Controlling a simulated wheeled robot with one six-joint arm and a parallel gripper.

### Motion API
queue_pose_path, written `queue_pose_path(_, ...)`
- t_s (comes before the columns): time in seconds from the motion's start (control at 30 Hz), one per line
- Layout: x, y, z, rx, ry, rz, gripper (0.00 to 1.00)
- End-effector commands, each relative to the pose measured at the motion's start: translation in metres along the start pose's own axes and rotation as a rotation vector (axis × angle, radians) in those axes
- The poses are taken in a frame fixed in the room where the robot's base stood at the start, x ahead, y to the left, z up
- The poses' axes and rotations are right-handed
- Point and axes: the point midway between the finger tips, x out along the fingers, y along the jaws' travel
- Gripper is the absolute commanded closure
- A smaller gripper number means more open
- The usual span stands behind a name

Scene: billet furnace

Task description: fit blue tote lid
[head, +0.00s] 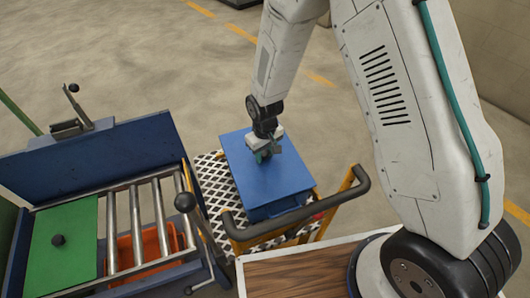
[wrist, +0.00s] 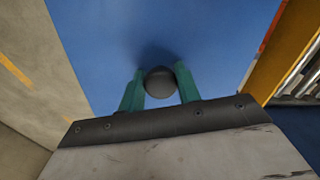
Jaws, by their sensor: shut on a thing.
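The blue lid (head: 265,168) lies over a blue tote (head: 275,210) that stands on a trolley in the head view. The lid's blue top also fills much of the wrist view (wrist: 120,40). My gripper (head: 262,155) is over the middle of the lid. In the wrist view its green fingers (wrist: 160,88) are shut on the lid's dark round knob (wrist: 160,80), one on each side. The lid looks about flat over the tote. I cannot tell whether its rim is fully seated, as the far edges are hidden.
The trolley (head: 213,180) has a chequered deck and a dark push handle (head: 362,180). To the left is a blue roller bench (head: 80,165) with a green plate (head: 65,240) and an orange bin (head: 150,245) under the rollers. A wooden top (head: 300,270) is in front. Floor beyond is open.

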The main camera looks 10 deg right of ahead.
Motion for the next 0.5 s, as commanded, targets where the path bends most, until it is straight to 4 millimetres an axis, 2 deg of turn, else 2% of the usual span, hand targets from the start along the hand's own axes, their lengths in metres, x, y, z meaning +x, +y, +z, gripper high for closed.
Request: queue_pose_path(0.5, 0.0049, 0.0, 0.0, 0.0, -0.001, 0.0, 0.96)
